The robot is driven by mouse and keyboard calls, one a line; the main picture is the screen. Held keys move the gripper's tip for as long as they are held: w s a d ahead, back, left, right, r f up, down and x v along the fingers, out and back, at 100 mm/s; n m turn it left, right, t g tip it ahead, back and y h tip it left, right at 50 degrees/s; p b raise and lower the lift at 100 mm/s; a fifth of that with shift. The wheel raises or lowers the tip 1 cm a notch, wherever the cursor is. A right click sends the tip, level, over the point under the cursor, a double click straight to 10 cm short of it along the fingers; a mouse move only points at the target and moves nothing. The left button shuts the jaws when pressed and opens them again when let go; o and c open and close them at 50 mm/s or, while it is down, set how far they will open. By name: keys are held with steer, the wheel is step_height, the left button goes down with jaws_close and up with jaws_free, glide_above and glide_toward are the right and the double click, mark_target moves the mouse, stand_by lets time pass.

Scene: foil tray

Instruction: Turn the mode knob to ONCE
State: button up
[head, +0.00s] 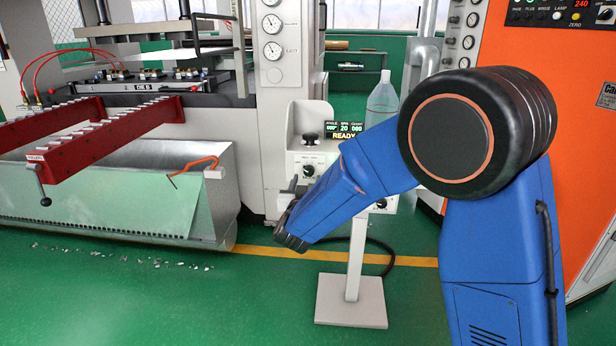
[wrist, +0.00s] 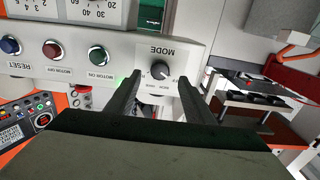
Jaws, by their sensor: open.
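In the wrist view, which shows the panel upside down, a dark round knob (wrist: 160,70) sits on a light panel with MODE printed beside it. Small position labels ring the knob; they are too small to read, and I cannot tell which one it points to. My gripper (wrist: 158,80) is open, with one dark finger on each side of the knob in the picture. I see no clear contact, and the remaining distance is hard to judge. In the head view my blue arm reaches toward the grey pedestal panel and hides part of it.
Green, red and blue buttons (wrist: 98,55) sit left of the knob in the wrist view. In the head view, the pedestal's display (head: 345,130) reads READY, and a clear bottle (head: 382,100) stands behind my arm.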

mark_target(309, 173)
steer(key=shift+w+d, duration=0.1)
steer(key=shift+w, duration=2.2)
steer(key=c, duration=1)
